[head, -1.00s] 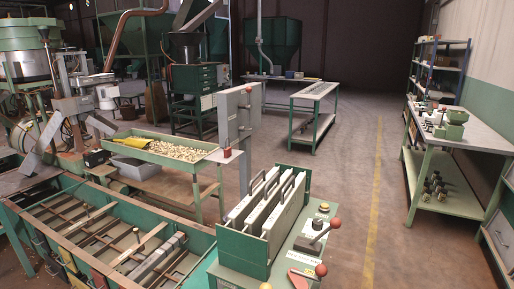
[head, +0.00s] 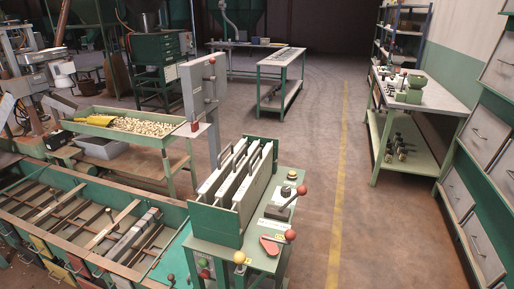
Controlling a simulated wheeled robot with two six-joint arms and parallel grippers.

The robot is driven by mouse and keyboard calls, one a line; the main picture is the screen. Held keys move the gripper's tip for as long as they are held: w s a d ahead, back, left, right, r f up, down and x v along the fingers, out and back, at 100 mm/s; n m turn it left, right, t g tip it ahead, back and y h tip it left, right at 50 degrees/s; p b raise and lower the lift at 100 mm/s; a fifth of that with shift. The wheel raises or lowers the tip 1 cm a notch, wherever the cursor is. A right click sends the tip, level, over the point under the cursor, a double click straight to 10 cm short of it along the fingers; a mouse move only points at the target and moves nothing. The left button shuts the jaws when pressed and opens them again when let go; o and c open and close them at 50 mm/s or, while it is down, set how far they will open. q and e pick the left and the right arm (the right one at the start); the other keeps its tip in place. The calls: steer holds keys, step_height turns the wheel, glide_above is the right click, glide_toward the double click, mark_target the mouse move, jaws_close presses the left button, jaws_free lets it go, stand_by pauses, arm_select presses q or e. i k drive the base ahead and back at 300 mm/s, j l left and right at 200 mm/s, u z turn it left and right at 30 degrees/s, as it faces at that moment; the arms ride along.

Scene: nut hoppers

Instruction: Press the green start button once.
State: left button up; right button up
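Neither of my grippers is in view.
The stand top carries a lever with a red ball (head: 302,190), a red handle (head: 270,246), a yellow knob (head: 239,257) and upright grey plates (head: 232,180). A long green trough (head: 90,225) adjoins at left. The floor to the right (head: 370,230) is clear.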

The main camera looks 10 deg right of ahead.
mark_target(202, 262)
steer(key=i+j+z, duration=0.1)
steer(key=j+z, duration=0.6)
steer(key=j, duration=0.25)
steer(key=j+z, duration=0.35)
steer(key=k+j, duration=0.05)
steer(key=j, duration=0.05)
